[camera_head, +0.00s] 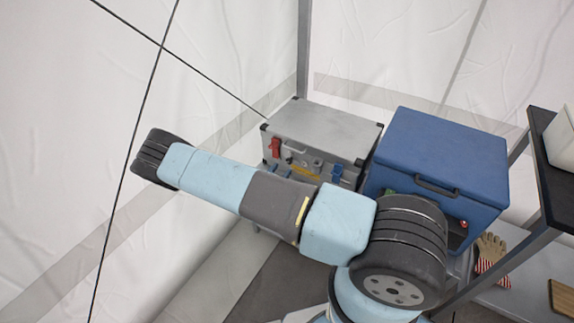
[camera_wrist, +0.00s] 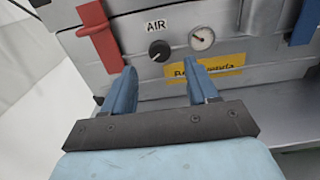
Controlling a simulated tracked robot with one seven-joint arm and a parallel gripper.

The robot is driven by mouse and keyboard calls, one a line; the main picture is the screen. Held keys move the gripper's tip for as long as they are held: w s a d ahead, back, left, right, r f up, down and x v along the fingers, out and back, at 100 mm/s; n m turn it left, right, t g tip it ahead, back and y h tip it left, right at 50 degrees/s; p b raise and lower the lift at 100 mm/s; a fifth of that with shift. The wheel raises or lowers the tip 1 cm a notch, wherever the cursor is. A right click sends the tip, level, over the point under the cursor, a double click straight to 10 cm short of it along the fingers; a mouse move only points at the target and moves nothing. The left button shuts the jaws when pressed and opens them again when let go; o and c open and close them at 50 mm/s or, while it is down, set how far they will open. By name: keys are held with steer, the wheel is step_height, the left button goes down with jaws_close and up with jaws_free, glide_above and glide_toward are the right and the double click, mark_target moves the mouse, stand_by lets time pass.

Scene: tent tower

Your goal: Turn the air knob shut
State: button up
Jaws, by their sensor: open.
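The air knob (camera_wrist: 159,50) is a small round black knob with a pale pointer mark, on the front of a grey metal case (camera_head: 325,130). An "AIR" label (camera_wrist: 156,25) sits just above it. My gripper (camera_wrist: 160,68) is open and empty in the wrist view, its two blue fingers apart and pointing at the panel. The knob shows between and just beyond the fingertips. I cannot tell the exact gap. In the head view my arm crosses in front of the case, and the knob cannot be made out there.
A round gauge (camera_wrist: 202,38) is right of the knob, above a yellow label (camera_wrist: 212,68). A red lever (camera_wrist: 101,37) is on the left. A blue box (camera_head: 440,155) stands right of the case. A dark-framed shelf (camera_head: 550,150) stands far right.

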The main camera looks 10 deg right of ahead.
mark_target(288, 162)
steer(key=shift+x, duration=2.65)
steer(key=c, duration=1)
